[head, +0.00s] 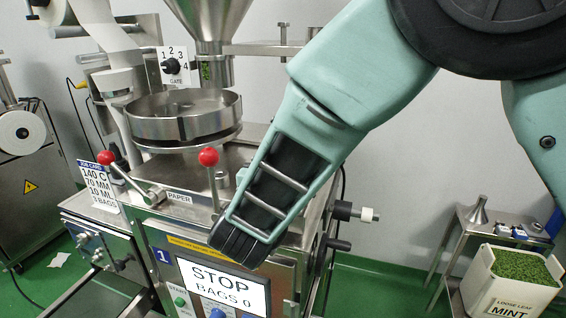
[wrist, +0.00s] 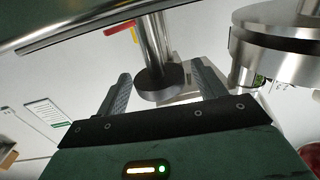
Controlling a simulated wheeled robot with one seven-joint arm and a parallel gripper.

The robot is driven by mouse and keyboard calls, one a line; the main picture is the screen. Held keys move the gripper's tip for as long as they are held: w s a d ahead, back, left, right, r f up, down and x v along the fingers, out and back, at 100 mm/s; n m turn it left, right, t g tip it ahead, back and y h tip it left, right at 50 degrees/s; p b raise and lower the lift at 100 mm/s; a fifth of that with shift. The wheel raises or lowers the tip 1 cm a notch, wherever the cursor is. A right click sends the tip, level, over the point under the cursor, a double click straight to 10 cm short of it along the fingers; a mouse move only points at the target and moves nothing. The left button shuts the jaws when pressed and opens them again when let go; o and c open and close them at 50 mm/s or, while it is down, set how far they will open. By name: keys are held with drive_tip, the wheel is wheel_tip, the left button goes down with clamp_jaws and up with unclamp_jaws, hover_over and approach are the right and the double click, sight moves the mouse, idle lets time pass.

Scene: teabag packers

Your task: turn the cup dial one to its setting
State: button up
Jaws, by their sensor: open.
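My gripper (wrist: 163,70) is open in the wrist view, with one finger on each side and nothing clamped. A dark round knob-like end (wrist: 160,84) on a steel shaft shows between the fingers; I cannot tell whether it is the cup dial or how far off it is. In the head view my arm reaches down in front of the packing machine (head: 262,158), and its dark end covers part of the front. I see no dial marked cup. The job card (head: 97,180) reads 10 ML.
Two red-knobbed levers (head: 208,157) stand on the machine top near my arm. A round steel pan (head: 184,118) is behind them. A screen (head: 218,289) reads STOP, BAGS 0. Knobs (head: 362,214) stick out at the right side. A mint bin (head: 505,296) stands on the right cart.

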drive_tip(key=b+v, duration=0.3)
drive_tip(key=v, duration=1.4)
drive_tip(key=shift+b, duration=0.35)
drive_tip(key=shift+s+r, duration=0.1)
drive_tip(key=w+a+f+n+g+y, duration=0.1)
drive_tip(key=w+a+n+g+y, duration=0.25)
drive_tip(key=y, duration=0.45)
drive_tip(key=s+d+f+n+g+h, duration=0.1)
drive_tip(key=s+d+f+n+g, duration=0.2)
drive_tip(key=s+d+g, duration=0.4)
drive_tip(key=s+d+f+n+g+h, duration=0.1)
drive_tip(key=s+d+f+n+g, duration=0.3)
drive_tip(key=s+d, duration=0.5)
drive_tip(key=d+f+g, duration=0.2)
drive_tip(key=d+g, duration=0.1)
drive_tip(key=d, duration=0.2)
drive_tip(key=shift+s, duration=0.4)
drive_tip(key=shift+n, duration=0.25)
